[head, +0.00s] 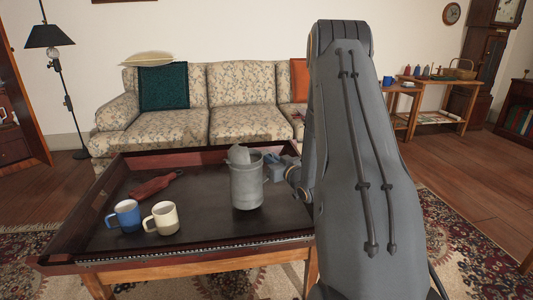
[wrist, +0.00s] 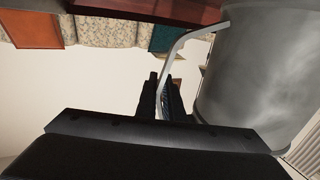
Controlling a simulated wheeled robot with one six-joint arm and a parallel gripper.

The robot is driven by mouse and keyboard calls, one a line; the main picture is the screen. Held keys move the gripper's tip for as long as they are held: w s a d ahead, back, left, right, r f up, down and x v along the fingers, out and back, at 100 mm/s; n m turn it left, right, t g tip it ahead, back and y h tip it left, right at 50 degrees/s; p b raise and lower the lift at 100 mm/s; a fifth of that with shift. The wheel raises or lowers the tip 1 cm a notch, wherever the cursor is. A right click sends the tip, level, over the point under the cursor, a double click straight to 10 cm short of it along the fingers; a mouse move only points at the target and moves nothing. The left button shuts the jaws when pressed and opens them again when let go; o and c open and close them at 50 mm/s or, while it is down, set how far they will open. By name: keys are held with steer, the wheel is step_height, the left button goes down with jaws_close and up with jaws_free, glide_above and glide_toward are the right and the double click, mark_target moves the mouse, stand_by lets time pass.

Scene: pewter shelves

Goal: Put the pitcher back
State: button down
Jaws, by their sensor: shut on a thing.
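The grey metal pitcher (head: 247,187) is upright over the right half of the dark tray-topped table (head: 130,240). I cannot tell whether its base touches the surface. My gripper (head: 277,165) is at the pitcher's right side, partly hidden behind my arm. In the wrist view, my gripper (wrist: 163,97) has its two fingers shut on the pitcher's thin handle, and the pitcher's body (wrist: 250,70) fills the right side. The wrist picture is upside down.
A blue mug (head: 125,215) and a cream mug (head: 162,218) stand at the table's front left. A reddish-brown flat object (head: 153,186) lies behind them. The table has raised edges. A floral sofa (head: 235,125) stands behind. A side table (head: 440,108) with small items is at the right.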

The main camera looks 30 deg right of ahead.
steer(key=shift+f+b, duration=0.3)
steer(key=shift+f, duration=1)
steer(key=c, duration=1.9)
jaws_free()
steer(key=shift+f, duration=0.1)
steer(key=shift+o, duration=0.2)
steer(key=s+p, duration=0.3)
steer(key=s, duration=0.9)
steer(key=shift+r, duration=0.2)
